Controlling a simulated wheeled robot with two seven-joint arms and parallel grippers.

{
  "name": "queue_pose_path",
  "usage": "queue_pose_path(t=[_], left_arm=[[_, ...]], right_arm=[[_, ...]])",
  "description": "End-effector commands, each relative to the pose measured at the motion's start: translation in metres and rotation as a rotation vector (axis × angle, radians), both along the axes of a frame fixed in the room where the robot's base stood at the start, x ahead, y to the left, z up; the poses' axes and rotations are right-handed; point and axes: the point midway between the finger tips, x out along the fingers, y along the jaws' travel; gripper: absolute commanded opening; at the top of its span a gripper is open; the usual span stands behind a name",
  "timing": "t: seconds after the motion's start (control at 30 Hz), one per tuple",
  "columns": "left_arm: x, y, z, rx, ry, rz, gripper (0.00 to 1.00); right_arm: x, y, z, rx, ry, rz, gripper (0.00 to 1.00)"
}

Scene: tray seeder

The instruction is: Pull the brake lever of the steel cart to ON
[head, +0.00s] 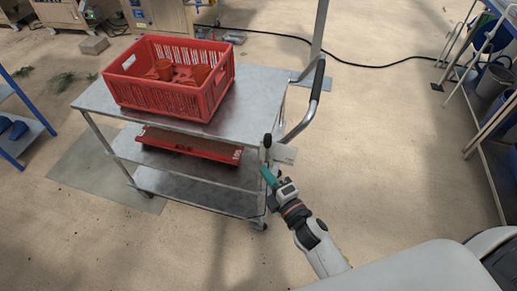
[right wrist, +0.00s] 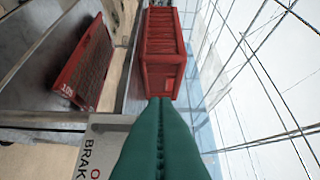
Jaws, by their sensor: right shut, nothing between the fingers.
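The steel cart (head: 250,107) stands in the middle of the head view, with a curved push handle at its right end. A small upright lever with a black knob (head: 267,140), which looks like the brake lever, is at its near right corner. A pale plate (head: 285,154) is beside it; the plate in the right wrist view (right wrist: 98,140) shows part of the word BRAKE and a red letter. My right gripper (head: 264,170) has teal fingers, shut and empty, just below the knob. Its fingers (right wrist: 160,102) hide part of the right wrist view, where I cannot make out the lever. My left gripper is out of view.
A red crate (head: 152,98) with orange-brown pots sits on the cart's top. A red tray (head: 190,146) lies on the middle shelf. A blue-framed rack (head: 30,112) is at left, a bench with buckets at right. The floor right of the cart is mostly clear.

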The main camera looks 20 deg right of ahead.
Motion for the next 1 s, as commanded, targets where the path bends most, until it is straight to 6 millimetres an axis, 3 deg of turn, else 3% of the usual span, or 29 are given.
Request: queue_pose_path(t=[0.2,0.33,0.77,1.0], left_arm=[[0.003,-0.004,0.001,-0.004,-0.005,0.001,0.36],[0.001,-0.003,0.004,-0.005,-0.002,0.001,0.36],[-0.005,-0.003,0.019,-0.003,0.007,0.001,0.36],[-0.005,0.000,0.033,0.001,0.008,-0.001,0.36]], right_arm=[[0.002,0.000,0.000,0.003,0.002,-0.001,0.00],[0.015,0.003,0.001,0.004,0.001,-0.001,0.00],[0.101,0.022,0.002,0.005,0.003,-0.001,0.00],[0.094,-0.011,0.001,0.003,0.006,-0.001,0.00]])
